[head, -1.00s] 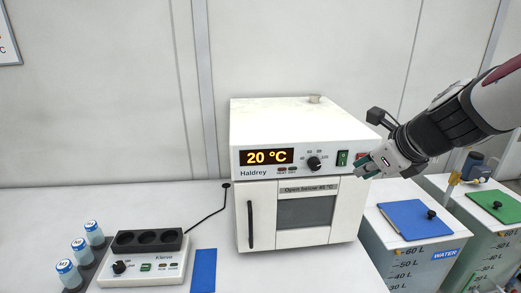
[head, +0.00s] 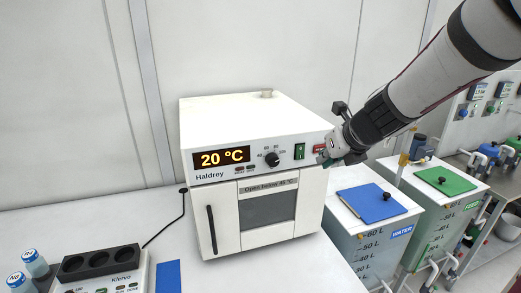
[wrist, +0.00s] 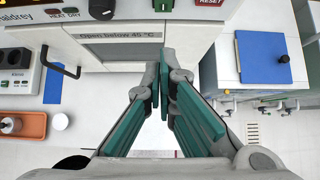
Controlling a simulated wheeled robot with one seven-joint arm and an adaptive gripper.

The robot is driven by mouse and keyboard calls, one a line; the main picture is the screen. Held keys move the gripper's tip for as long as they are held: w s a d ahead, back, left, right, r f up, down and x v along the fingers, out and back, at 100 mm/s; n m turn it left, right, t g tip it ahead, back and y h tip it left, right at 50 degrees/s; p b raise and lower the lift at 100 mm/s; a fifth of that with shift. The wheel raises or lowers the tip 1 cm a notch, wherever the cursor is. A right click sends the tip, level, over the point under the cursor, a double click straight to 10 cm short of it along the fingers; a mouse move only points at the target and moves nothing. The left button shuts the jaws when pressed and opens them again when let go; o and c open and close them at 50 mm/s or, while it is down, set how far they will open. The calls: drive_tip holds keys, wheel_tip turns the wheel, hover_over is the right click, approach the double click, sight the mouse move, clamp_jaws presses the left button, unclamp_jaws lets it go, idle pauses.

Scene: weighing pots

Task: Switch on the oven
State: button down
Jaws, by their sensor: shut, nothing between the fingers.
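The white oven (head: 222,205) stands on the bench in the head view, its door closed. Its display (head: 221,158) reads 20 °C in orange. Right of the display are a black knob (head: 272,159), a green switch (head: 299,151) and a red reset button (head: 319,148). The green switch also shows at the top edge of the wrist view (wrist: 163,5). My gripper (head: 324,161) is at the panel's right end, just below the reset button, partly overlapping the oven's corner; I cannot tell if it touches. In the wrist view its green-padded fingers (wrist: 165,76) are shut and empty.
A blue-lidded water tank (head: 372,203) and a green-lidded tank (head: 445,180) stand right of the oven. A small device with black sockets (head: 100,263) and capped bottles (head: 36,263) are at the left. The bench before the oven is mostly clear.

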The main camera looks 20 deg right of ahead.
sight(301, 152)
drive_tip(key=w+f+b, duration=0.3)
drive_tip(key=w+f, duration=0.3)
drive_tip(key=w, duration=0.3)
drive_tip(key=shift+w, duration=0.15)
drive_tip(key=shift+w+f, duration=0.15)
drive_tip(key=shift+w, duration=0.1)
drive_tip(key=shift+r, duration=0.2)
